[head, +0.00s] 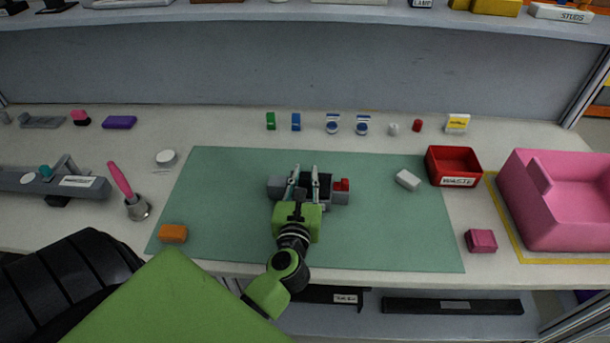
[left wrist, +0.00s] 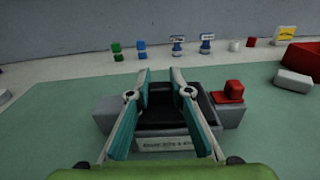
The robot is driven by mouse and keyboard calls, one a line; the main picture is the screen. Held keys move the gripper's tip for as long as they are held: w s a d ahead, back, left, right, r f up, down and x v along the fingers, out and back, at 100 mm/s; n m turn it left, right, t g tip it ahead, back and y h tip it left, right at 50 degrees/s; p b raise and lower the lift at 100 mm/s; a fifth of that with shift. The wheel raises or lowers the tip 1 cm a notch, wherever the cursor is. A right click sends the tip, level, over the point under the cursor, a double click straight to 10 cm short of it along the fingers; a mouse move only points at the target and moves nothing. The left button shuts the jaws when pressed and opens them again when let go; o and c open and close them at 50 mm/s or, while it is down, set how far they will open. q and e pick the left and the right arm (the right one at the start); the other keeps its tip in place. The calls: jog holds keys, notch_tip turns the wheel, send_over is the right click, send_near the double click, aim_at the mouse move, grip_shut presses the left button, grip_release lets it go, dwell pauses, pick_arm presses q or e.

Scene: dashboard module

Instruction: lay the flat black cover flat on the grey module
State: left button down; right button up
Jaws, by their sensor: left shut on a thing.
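The grey module (head: 340,197) sits on the green mat, with a red block (head: 341,185) on its right end. It also shows in the left wrist view (left wrist: 231,114), with a white label on its near face. My left gripper (head: 305,176) is over the module's middle, its two fingers pointing away from me. It is shut on the flat black cover (left wrist: 160,98), whose dark surface shows between the fingers, at the module's dark middle. I cannot tell whether the cover touches the module or lies fully flat. The fingers hide part of it. My right gripper is out of view.
The green mat (head: 390,230) has free room around the module. A white block (head: 408,180) and red waste bin (head: 454,166) are to the right, with a pink bin (head: 555,200) beyond. An orange block (head: 173,233) lies front left. Several small parts line the back.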

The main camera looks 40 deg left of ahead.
pick_arm(q)
jog(key=shift+f, duration=0.35)
jog(key=c, duration=1.8)
grip_release()
jog(key=shift+o, duration=0.2)
jog(key=v, duration=1.2)
jog(key=shift+d, duration=0.1)
